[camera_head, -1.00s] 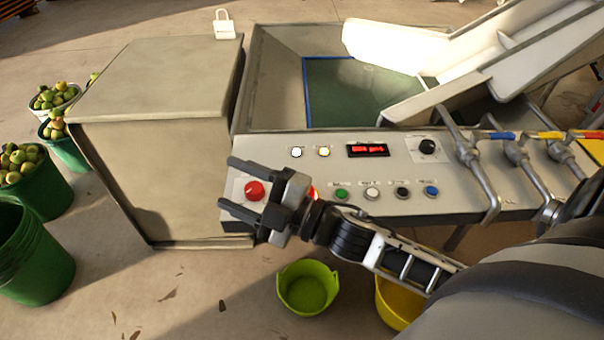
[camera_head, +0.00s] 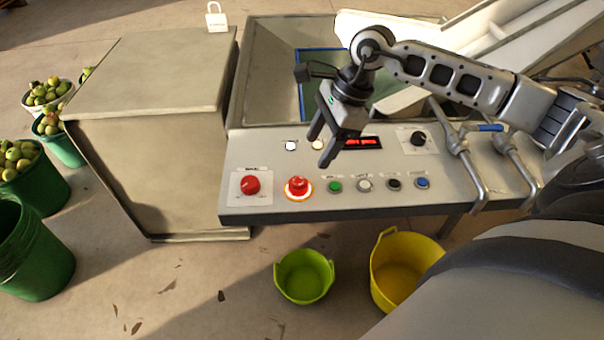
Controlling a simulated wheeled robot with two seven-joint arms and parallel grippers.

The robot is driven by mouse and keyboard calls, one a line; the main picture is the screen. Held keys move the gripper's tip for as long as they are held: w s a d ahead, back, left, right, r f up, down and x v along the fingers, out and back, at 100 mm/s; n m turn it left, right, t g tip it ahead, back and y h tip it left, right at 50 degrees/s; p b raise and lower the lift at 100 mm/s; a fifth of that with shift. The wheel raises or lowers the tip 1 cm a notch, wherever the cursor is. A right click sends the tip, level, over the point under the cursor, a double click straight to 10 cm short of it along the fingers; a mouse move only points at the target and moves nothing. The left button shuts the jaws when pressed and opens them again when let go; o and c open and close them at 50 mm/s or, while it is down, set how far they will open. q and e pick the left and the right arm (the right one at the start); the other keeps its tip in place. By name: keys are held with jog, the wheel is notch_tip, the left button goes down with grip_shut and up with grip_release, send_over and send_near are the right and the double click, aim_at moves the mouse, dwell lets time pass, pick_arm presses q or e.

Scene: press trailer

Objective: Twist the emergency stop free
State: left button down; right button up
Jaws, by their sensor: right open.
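The emergency stop (camera_head: 298,186) is a red mushroom button on the left part of the control panel (camera_head: 235,208), with a bright, lit-looking ring at its base. A red rotary knob (camera_head: 250,185) on a white plate sits just left of it. My right gripper (camera_head: 319,150) is open and empty above the panel, its fingers pointing down toward the panel. It is apart from the emergency stop, above and to its right in the picture. My left gripper is not in view.
Green, white, black and blue buttons (camera_head: 364,185) run right of the stop. A red display (camera_head: 364,142), partly behind my gripper, and a black dial (camera_head: 417,139) sit above them. Metal levers (camera_head: 467,165) stand at right. Green (camera_head: 303,277) and yellow (camera_head: 400,265) tubs are on the floor.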

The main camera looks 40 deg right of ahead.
aim_at(300, 180)
jog(key=x, duration=1)
jog(key=shift+p, duration=0.4)
jog(key=shift+r, duration=0.1)
jog(key=shift+c, duration=0.3)
jog(key=c, duration=0.9)
